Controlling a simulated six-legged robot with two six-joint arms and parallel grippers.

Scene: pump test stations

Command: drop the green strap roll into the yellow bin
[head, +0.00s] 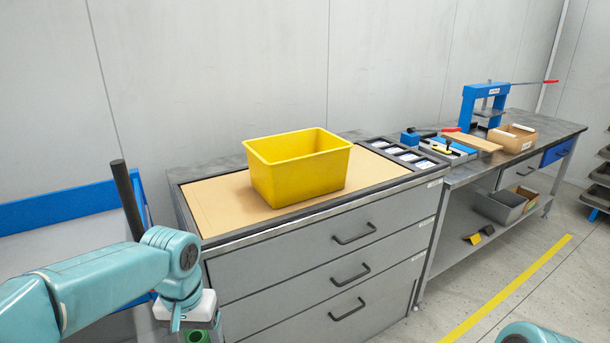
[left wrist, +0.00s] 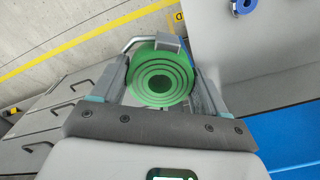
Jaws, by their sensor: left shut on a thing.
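The green strap roll (left wrist: 160,74) is held between the two fingers of my left gripper (left wrist: 160,60), seen face-on as green rings in the left wrist view. In the head view my left gripper (head: 192,322) hangs at the bottom, left of the drawer cabinet and below its top; only part of the green roll (head: 198,336) shows there. The yellow bin (head: 300,168) stands upright on the tan top of the cabinet, up and to the right of my left gripper. Its floor is mostly hidden by its front wall. My right gripper is out of view.
The grey drawer cabinet (head: 345,262) has a raised rim. A black tray of compartments (head: 405,155) lies right of the bin. A bench with a blue press (head: 487,105) stands farther right. A dark upright post (head: 127,200) and blue rail (head: 60,209) are near my left arm.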

